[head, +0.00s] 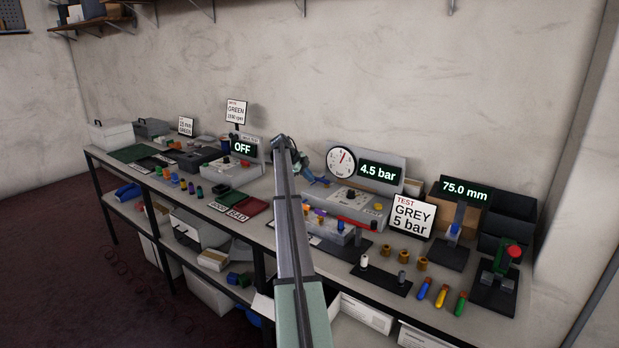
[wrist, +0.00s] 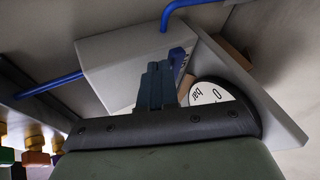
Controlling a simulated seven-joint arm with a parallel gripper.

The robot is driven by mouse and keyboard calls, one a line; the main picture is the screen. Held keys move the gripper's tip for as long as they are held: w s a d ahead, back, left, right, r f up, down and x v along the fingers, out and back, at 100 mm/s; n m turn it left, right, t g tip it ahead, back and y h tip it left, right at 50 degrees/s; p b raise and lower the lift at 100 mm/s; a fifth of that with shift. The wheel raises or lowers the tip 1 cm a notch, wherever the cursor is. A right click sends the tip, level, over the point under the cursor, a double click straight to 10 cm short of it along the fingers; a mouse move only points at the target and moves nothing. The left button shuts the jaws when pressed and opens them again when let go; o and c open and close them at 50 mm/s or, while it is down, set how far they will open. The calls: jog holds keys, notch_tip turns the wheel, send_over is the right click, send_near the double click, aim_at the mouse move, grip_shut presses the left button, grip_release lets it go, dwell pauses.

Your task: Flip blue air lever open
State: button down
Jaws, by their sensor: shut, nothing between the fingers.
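My gripper (wrist: 152,72) is shut with nothing between its fingers, which point at a pale grey box (wrist: 115,58) in the wrist view. A small blue piece (wrist: 178,57), perhaps the blue air lever, shows just beside the fingertips, partly hidden by them. I cannot tell whether it touches them or which way it is set. In the head view my gripper (head: 318,182) is by the left end of the grey test unit (head: 340,197), under the round gauge (head: 341,161). The lever cannot be told apart from the gripper there. The display (head: 380,171) reads 4.5 bar.
Blue pipes (wrist: 52,84) run beside the box in the wrist view. A sign (head: 413,215) reading "GREY 5 bar" stands right of the unit. A clear bin of coloured parts (head: 333,228) sits in front. Brass parts (head: 403,256) and a black plate (head: 380,279) lie farther right.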

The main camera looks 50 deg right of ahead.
jog(key=a+f+v, duration=0.1)
jog(key=a+v, duration=0.1)
jog(key=v, duration=1)
jog(key=shift+s+a+f, duration=0.2)
